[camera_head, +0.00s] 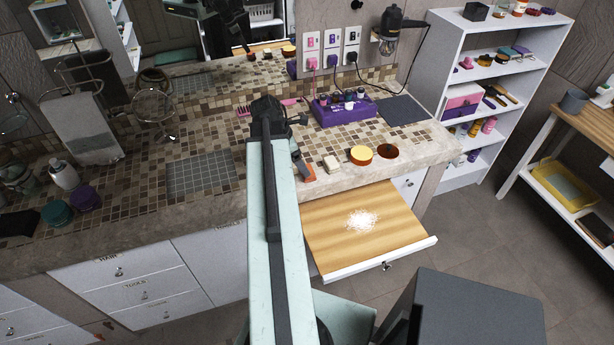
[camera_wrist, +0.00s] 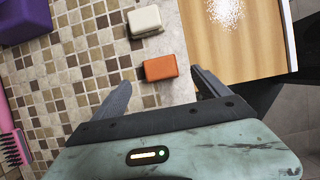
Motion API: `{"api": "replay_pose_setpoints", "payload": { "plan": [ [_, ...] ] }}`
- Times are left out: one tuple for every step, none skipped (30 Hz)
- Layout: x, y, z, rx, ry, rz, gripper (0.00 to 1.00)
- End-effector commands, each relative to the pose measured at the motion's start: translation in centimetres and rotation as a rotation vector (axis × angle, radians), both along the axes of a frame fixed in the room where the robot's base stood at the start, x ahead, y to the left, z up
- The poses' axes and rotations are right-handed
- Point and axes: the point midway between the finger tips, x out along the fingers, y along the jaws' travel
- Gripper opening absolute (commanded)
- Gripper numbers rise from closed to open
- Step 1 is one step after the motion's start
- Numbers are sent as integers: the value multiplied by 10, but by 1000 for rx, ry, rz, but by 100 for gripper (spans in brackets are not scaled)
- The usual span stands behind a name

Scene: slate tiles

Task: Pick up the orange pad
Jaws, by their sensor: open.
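The orange pad (camera_wrist: 160,68) is a small rounded block on the mosaic-tiled counter, near its front edge. It also shows in the head view (camera_head: 309,174), partly hidden behind my arm. My gripper (camera_wrist: 160,78) is open and empty. In the wrist view its two fingers point toward the pad, one to the left and one to the right of it. The pad lies at about the level of the fingertips in the picture; I cannot tell how high the gripper is above the counter.
A cream block (camera_wrist: 145,21) lies close to the pad. A yellow-topped round tin (camera_head: 361,155) and an amber disc (camera_head: 387,151) stand to the right. A purple holder (camera_head: 345,111) is behind. An open drawer (camera_head: 335,240) with white powder juts out below the counter's front edge.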

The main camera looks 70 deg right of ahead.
Motion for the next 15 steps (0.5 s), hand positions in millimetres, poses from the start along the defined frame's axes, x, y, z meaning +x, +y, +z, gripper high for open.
{"api": "replay_pose_setpoints", "payload": {
  "plan": [
    [-1,-1,-9,0,0,0,85],
    [-1,-1,-8,0,0,0,85],
    [-1,-1,-7,0,0,0,85],
    [-1,-1,-7,0,0,0,85],
    [-2,-2,-9,0,0,0,85],
    [-3,-2,-12,0,0,0,85],
    [-4,-3,-16,0,0,0,85],
    [-5,-4,-20,1,-1,0,85],
    [-7,-5,-27,0,-1,-1,85],
    [-9,-6,-33,0,-1,-1,85],
    [-11,-8,-38,0,-1,-1,85],
    [-13,-9,-45,0,-1,-1,85],
    [-14,-11,-50,0,-1,-1,85],
    [-15,-12,-53,0,-1,-1,85],
    [-16,-13,-56,1,-1,0,85]
  ]
}}
